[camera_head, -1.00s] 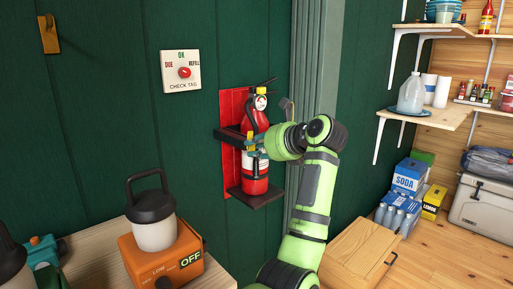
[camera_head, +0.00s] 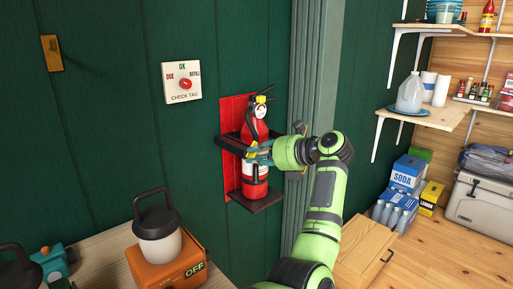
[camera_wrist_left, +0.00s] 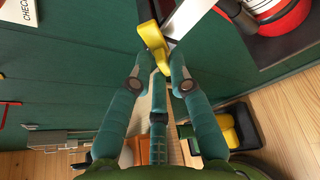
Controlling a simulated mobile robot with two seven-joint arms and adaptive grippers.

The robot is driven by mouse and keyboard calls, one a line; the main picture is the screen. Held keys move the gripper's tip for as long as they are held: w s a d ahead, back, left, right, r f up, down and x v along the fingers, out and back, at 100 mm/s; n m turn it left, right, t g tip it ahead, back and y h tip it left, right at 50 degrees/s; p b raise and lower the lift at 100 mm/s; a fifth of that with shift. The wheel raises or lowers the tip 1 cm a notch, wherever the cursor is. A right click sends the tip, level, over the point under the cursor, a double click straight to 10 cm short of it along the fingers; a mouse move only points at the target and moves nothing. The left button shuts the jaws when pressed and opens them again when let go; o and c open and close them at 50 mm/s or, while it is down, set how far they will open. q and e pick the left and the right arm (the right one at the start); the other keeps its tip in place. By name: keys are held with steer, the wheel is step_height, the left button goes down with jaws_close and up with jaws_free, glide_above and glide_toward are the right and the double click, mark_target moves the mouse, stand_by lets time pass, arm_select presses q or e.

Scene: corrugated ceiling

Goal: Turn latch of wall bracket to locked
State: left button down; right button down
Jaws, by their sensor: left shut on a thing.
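A red fire extinguisher (camera_head: 255,130) stands in a dark wall bracket (camera_head: 229,146) on a red back plate (camera_head: 227,118). It also shows at the top right of the left wrist view (camera_wrist_left: 283,17). My left gripper (camera_head: 262,153) is at the bracket's front, over the extinguisher's body. In the left wrist view, my left gripper (camera_wrist_left: 163,68) has its fingertips closed on the lower end of the yellow latch (camera_wrist_left: 151,34). In the head view, the fingers hide most of the latch, so its exact angle is unclear there. My right gripper is not in view.
A CHECK TAG dial (camera_head: 182,83) is on the green wall, up and left. An orange box (camera_head: 163,265) and a lidded jar (camera_head: 158,233) stand on the bench at lower left. A pale column (camera_head: 308,100) stands right of the bracket. A wooden cabinet (camera_head: 368,245) is at lower right.

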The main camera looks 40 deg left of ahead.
arm_select(q)
steer(key=m+p, duration=0.1)
steer(key=m+g, duration=0.1)
steer(key=shift+w+f+m+g+y+p, duration=0.2)
steer(key=shift+m+g+y+p, duration=0.1)
steer(key=shift+m+p, duration=0.1)
steer(key=m, duration=0.2)
steer(key=m+g+y, duration=0.1)
steer(key=m, duration=0.1)
steer(key=m+g+y, duration=0.1)
steer(key=m, duration=0.1)
steer(key=shift+w+f, duration=0.1)
steer(key=shift+f, duration=0.25)
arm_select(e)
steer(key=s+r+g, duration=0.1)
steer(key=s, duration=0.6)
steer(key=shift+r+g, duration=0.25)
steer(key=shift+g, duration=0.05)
arm_select(q)
steer(key=shift+d+m+y, duration=0.1)
steer(key=shift+m+y, duration=0.2)
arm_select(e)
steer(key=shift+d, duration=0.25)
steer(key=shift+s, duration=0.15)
arm_select(q)
steer(key=c, duration=1.2)
jaws_free()
steer(key=shift+r, duration=0.1)
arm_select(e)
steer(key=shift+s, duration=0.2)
